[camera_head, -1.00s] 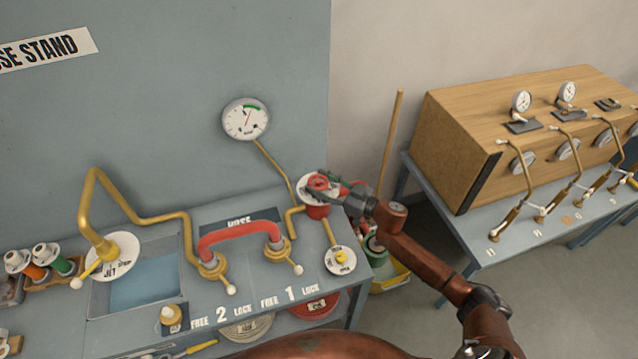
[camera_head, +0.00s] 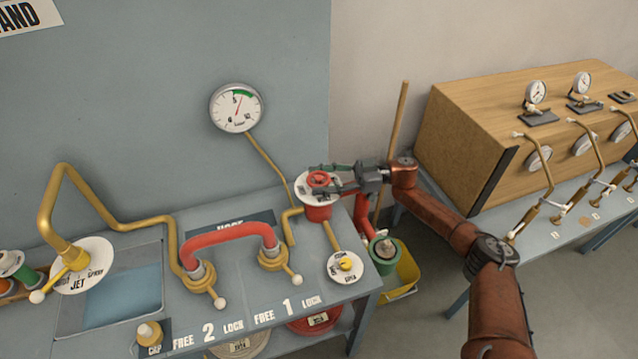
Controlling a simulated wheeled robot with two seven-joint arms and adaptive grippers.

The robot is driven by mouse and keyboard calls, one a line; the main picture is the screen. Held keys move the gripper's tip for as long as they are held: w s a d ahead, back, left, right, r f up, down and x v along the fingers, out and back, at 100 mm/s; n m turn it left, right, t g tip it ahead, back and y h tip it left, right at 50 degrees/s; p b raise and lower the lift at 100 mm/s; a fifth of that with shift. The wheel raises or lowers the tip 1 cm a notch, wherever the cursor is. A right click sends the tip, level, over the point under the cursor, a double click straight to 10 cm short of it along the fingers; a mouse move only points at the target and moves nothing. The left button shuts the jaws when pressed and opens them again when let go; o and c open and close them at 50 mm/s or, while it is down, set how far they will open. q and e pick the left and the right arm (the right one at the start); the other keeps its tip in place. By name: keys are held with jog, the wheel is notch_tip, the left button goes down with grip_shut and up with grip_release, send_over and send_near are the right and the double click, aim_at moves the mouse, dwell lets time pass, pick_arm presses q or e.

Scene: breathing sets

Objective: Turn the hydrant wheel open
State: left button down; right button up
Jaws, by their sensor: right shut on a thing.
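The red hydrant wheel (camera_head: 318,179) sits on top of a red hydrant body (camera_head: 318,212) with a white round plate under the wheel, at the back right of the grey hose stand. My right gripper (camera_head: 324,181) reaches in from the right and is shut on the wheel's rim. Its fingers hide part of the wheel and plate. My left gripper is out of view.
A red hose (camera_head: 229,234) bridges two brass couplings on the bench (camera_head: 240,305). A pressure gauge (camera_head: 236,108) hangs on the wall. A yellow bucket (camera_head: 403,272) stands right of the bench. A wooden cabinet (camera_head: 470,150) stands farther right.

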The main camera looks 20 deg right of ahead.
jog(key=shift+g, duration=0.3)
jog(key=o, duration=1.2)
jog(key=d, duration=0.4)
jog(key=s+d, duration=0.1)
jog(key=d, duration=0.7)
jog(key=shift+s, duration=0.35)
jog(key=shift+f, duration=0.1)
